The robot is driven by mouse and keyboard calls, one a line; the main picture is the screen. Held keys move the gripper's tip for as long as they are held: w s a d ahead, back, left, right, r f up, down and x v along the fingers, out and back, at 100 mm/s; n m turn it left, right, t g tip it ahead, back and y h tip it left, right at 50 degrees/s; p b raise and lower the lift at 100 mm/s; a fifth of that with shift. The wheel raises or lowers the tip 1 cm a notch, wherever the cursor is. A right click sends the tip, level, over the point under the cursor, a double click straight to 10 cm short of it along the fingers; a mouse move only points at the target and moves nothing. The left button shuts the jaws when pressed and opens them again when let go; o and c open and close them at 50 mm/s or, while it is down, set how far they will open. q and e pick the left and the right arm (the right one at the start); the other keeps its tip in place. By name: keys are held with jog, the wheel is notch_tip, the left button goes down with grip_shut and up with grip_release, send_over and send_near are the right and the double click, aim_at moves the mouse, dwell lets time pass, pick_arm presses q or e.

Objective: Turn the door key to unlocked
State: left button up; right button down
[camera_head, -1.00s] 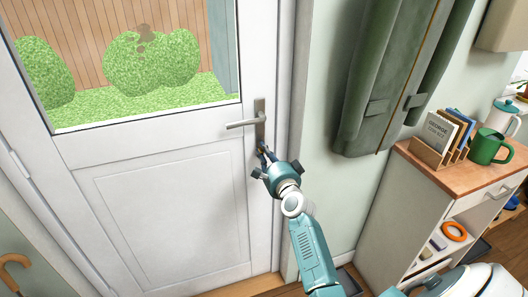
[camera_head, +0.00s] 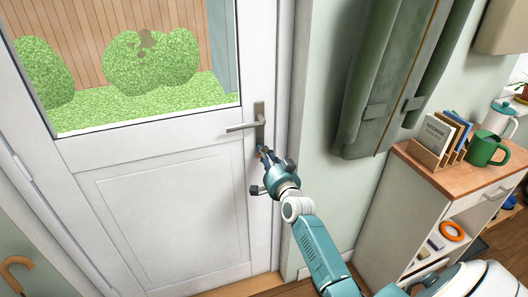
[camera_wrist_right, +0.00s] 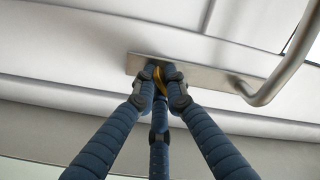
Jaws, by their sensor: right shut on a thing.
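The white door (camera_head: 170,215) stands closed, with a metal lever handle (camera_head: 242,126) on a plate (camera_head: 259,112) near its right edge. In the right wrist view the plate (camera_wrist_right: 205,76) and the curved handle (camera_wrist_right: 275,90) show close up. My right gripper (camera_head: 264,150) is at the plate's lower end, just below the handle. In the right wrist view its blue fingers (camera_wrist_right: 160,78) are shut around a brass-coloured key (camera_wrist_right: 160,80). The fingers hide most of the key, so its angle is hard to tell. My left gripper is not in view.
A cabinet (camera_head: 425,185) at the right holds a green mug (camera_head: 486,148), a book rack (camera_head: 430,155) and an orange ring (camera_head: 452,231). An umbrella handle (camera_head: 15,262) shows at lower left.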

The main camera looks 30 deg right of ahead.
jog(key=n+p, duration=0.1)
jog(key=n, duration=0.4)
jog(key=shift+r+n+p, duration=0.1)
jog(key=shift+n+p, duration=0.2)
jog(key=shift+p, duration=0.1)
jog(key=shift+n+p, duration=0.5)
jog(key=shift+n, duration=1.6)
jog(key=c, duration=1.8)
grip_release()
jog(key=shift+d, duration=0.1)
jog(key=shift+s, duration=0.15)
jog(key=v, duration=1.2)
